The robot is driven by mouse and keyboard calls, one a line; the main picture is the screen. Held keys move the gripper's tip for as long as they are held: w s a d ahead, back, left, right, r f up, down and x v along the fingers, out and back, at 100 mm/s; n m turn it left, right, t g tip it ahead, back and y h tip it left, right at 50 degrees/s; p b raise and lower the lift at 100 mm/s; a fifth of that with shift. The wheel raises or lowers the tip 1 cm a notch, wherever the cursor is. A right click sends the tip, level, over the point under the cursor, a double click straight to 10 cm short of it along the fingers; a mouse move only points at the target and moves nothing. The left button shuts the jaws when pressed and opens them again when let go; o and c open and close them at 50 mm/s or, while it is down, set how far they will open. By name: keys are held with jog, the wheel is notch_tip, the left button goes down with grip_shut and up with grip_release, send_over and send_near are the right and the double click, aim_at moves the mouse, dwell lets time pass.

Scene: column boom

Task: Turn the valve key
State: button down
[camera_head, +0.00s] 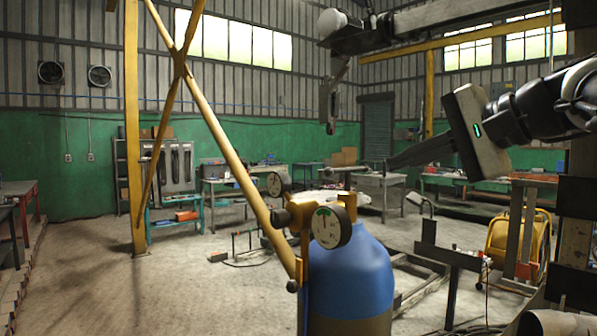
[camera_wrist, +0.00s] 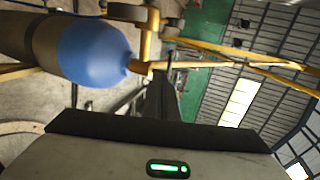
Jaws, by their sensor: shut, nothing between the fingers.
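A blue gas cylinder (camera_head: 350,275) stands upright in the head view, with a yellow brass valve (camera_head: 347,199) on top. In the wrist view the cylinder (camera_wrist: 92,52) lies sideways in the picture at the upper left. A thin dark crossbar, seemingly the valve key (camera_head: 343,169), shows just above the brass valve; its stem is hard to make out. My gripper (camera_head: 392,160) reaches in from the right, its fingers shut and empty, with the tips close to the crossbar. In the wrist view my gripper's dark fingers (camera_wrist: 167,82) point toward the brass valve; whether they touch the key I cannot tell.
Round gauges (camera_head: 331,227) and a yellow fitting sit on the cylinder's left. A yellow diagonal brace (camera_head: 222,135) passes close by to the left. A dark metal post (camera_head: 450,260) and a yellow machine (camera_head: 505,247) stand to the right. Open floor lies at the left.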

send_near(348, 180)
jog(key=a+f, duration=0.1)
jog(key=a, duration=0.3)
jog(key=shift+w+a+r+p, duration=0.25)
jog(key=shift+w+a+p, duration=0.25)
jog(key=shift+w+a, duration=0.6)
